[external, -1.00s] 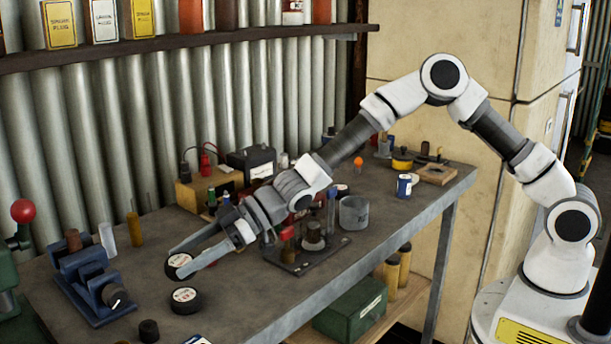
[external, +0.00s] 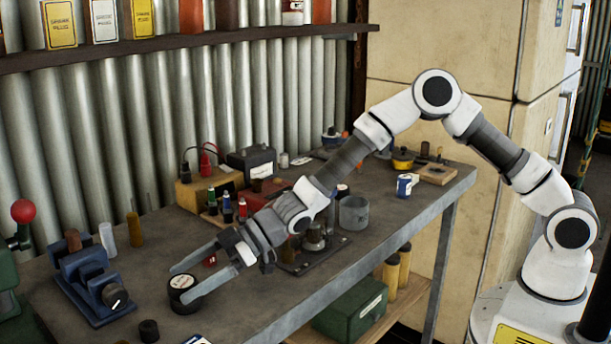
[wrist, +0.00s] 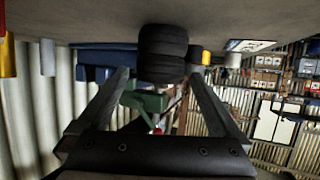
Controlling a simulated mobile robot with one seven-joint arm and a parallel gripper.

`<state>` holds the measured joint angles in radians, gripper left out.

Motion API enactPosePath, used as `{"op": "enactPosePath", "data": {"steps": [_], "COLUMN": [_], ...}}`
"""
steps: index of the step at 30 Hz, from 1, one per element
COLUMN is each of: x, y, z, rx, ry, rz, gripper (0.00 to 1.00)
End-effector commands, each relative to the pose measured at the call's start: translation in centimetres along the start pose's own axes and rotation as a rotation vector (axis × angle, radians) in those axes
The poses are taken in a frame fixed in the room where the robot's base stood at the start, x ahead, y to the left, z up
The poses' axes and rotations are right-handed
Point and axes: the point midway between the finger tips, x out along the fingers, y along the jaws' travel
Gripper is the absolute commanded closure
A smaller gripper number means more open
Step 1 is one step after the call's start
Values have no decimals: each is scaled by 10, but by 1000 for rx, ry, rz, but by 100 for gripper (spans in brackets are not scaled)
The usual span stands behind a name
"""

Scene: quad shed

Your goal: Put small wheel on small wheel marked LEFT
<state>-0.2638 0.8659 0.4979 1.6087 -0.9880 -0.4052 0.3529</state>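Two small black wheels with pale printed tops stand one on the other on the bench. The upper small wheel (external: 183,282) hides the top of the lower small wheel (external: 187,306), so its marking cannot be read. In the wrist view, where the bench appears at the top, the upper wheel (wrist: 162,69) and the lower wheel (wrist: 163,38) look nearly aligned. My gripper (external: 178,284) has a finger on either side of the upper wheel. In the wrist view my gripper (wrist: 160,74) looks open, with narrow gaps beside the wheel.
A blue vise-like fixture (external: 88,280) stands left of the wheels. A small black knob (external: 149,330) is close in front. A dark plate with parts (external: 300,268) and a grey cup (external: 354,212) lie to the right. Bare bench surrounds the stack.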

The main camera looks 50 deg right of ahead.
Motion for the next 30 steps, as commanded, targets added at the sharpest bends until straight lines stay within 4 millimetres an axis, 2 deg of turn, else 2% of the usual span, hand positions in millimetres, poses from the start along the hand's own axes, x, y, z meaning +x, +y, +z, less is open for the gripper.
{"op": "enactPosePath", "data": {"steps": [11, 17, 24, 30], "x": [-4, -35, -84, -113], "y": [0, 2, 2, 1], "z": [-5, -4, -5, -4], "rx": [-1, -1, -1, 0], "ry": [0, -1, -1, -1], "rz": [1, 3, 3, 3], "gripper": [1, 1, 1, 1]}}
